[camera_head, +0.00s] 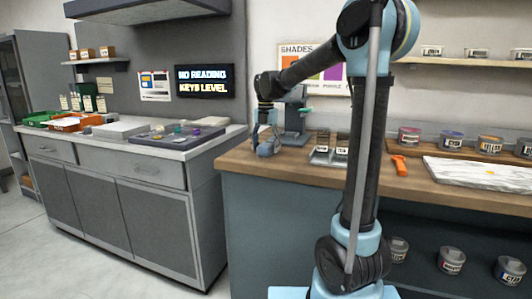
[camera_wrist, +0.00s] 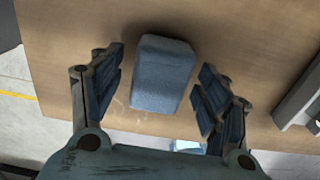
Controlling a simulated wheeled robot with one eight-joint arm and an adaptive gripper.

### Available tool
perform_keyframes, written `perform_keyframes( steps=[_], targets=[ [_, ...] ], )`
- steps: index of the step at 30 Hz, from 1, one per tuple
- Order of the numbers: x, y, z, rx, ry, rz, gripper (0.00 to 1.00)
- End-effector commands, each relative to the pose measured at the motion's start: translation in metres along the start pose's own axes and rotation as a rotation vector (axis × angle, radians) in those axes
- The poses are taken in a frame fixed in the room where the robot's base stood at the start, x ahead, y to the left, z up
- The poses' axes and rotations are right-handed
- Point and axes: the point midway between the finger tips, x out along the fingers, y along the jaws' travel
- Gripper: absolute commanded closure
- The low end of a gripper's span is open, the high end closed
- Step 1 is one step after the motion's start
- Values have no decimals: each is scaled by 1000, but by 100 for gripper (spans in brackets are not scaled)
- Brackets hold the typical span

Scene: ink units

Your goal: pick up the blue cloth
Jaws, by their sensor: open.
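The blue cloth (camera_wrist: 162,73) shows in the wrist view as a thick, folded, block-like bundle with rounded edges. It lies on the wooden worktop (camera_wrist: 70,60), close to the worktop's front edge. My gripper (camera_wrist: 162,62) is open, with one dark finger on each side of the cloth. Gaps show between the fingers and the cloth on both sides, and nothing is held. In the head view my gripper (camera_head: 267,140) is low over the left end of the wooden counter. There I cannot tell the cloth apart from the gripper.
A grey metal tray (camera_wrist: 300,103) lies right of the gripper; in the head view small jars stand on it (camera_head: 323,159). A grey stand (camera_head: 297,115) is close behind. An orange tool (camera_head: 399,166) and a marble slab (camera_head: 480,172) lie farther right.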

Motion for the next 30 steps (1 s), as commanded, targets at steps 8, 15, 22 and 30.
perform_keyframes(
  steps=[8,15,22,30],
  targets=[
    [10,0,0,-1,0,0,31],
    [10,1,0,-1,0,0,63],
    [10,1,-1,-2,0,0,71],
    [2,1,-1,-2,0,0,71]
  ],
)
